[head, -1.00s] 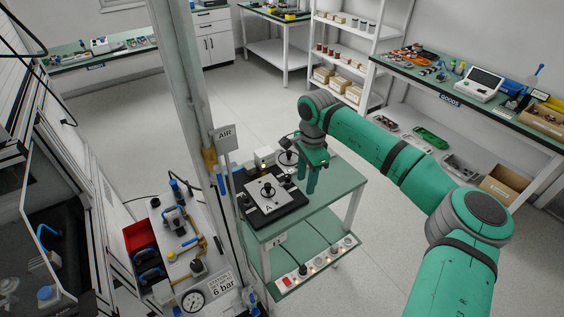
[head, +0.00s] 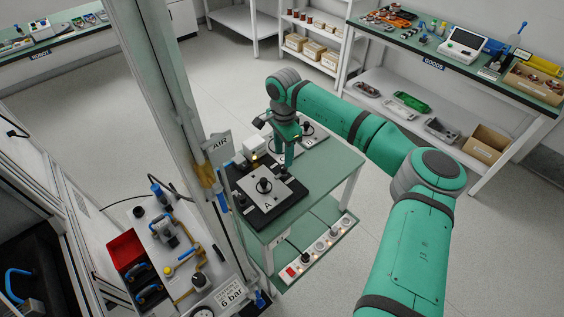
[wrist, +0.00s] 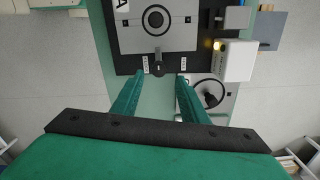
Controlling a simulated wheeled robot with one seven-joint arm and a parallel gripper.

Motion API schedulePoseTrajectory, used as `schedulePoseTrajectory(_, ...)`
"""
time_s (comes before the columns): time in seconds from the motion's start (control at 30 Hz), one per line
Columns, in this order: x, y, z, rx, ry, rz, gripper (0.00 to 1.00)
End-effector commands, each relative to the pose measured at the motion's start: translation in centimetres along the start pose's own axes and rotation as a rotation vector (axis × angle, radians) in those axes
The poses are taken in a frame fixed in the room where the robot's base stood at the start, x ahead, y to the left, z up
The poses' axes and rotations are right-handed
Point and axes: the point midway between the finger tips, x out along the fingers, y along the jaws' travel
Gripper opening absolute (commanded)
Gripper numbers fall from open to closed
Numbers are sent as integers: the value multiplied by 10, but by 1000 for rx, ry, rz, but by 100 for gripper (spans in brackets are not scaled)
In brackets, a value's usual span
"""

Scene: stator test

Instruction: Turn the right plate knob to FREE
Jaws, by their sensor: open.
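A pale square plate marked A (head: 262,190) lies on a black base on the small green table, with a dark round part at its centre; it also shows in the wrist view (wrist: 130,37). In the wrist view a small dark knob (wrist: 158,67) sits at the base's near edge, between two small white labels too small to read. I take it for the right plate knob; its setting cannot be told. My gripper (wrist: 158,78) is open and empty, with a fingertip to either side of the knob in the picture. In the head view my gripper (head: 288,168) is at the plate's right side and hides that knob.
A second plate with a black dial (wrist: 209,93) is close to the right finger in the wrist view. A white box (wrist: 238,60) and a small lit lamp stand near it. A grey post (head: 165,90) with an AIR sign rises left of the table. A power strip (head: 318,247) lies below.

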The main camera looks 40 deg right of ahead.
Motion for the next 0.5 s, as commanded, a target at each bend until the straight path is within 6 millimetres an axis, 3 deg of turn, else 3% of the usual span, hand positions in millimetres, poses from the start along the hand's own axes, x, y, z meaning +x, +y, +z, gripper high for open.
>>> schedulePoseTrajectory(0.2, 35, 0, 0, 2, -3, 1, 40)
schedulePoseTrajectory(0.5, 52, -3, 8, -12, -1, 1, 40)
